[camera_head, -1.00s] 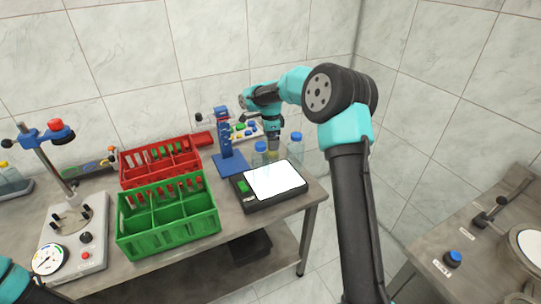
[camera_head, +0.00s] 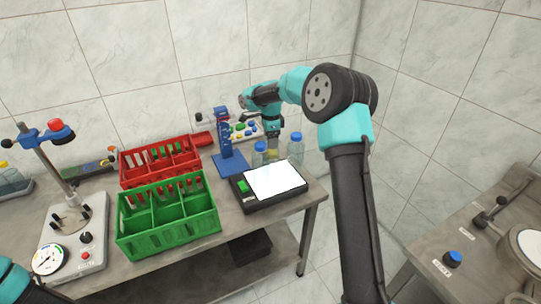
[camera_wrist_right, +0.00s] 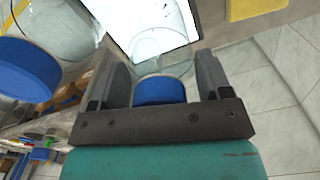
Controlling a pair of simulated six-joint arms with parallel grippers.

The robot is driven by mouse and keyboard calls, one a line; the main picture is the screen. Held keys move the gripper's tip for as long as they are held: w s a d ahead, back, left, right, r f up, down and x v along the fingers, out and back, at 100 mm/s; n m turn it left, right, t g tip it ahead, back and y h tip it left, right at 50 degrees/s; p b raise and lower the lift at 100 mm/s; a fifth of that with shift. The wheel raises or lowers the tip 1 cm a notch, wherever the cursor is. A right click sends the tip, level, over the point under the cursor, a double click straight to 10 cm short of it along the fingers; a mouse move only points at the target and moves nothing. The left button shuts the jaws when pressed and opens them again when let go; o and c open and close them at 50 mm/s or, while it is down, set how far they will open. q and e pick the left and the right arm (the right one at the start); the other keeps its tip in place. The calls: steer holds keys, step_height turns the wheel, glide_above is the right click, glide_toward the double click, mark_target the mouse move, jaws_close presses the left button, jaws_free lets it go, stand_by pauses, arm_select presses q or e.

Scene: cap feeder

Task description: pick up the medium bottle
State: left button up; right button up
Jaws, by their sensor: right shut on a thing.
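My right gripper (camera_wrist_right: 160,88) is shut on a clear bottle with a blue cap (camera_wrist_right: 160,91), which I take as the medium bottle. The cap sits between the two dark fingers in the right wrist view, and the clear body extends away past them. In the head view, my right gripper (camera_head: 272,132) points down behind the scale, between two blue-capped clear bottles. The held bottle is hard to make out there. My left gripper is out of view; only a bit of my left arm shows at the lower left.
Clear bottles stand at left (camera_head: 260,153) and right (camera_head: 296,148) of the gripper. A black scale with a white plate (camera_head: 245,203) is in front. A blue stand (camera_head: 229,165), a green crate (camera_head: 168,235) and a red crate (camera_head: 160,180) lie left.

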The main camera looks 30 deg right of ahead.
steer(key=shift+c, duration=0.7)
steer(key=shift+r, duration=0.2)
step_height(320, 180, up, 18)
steer(key=shift+f, duration=0.15)
stand_by(0.5)
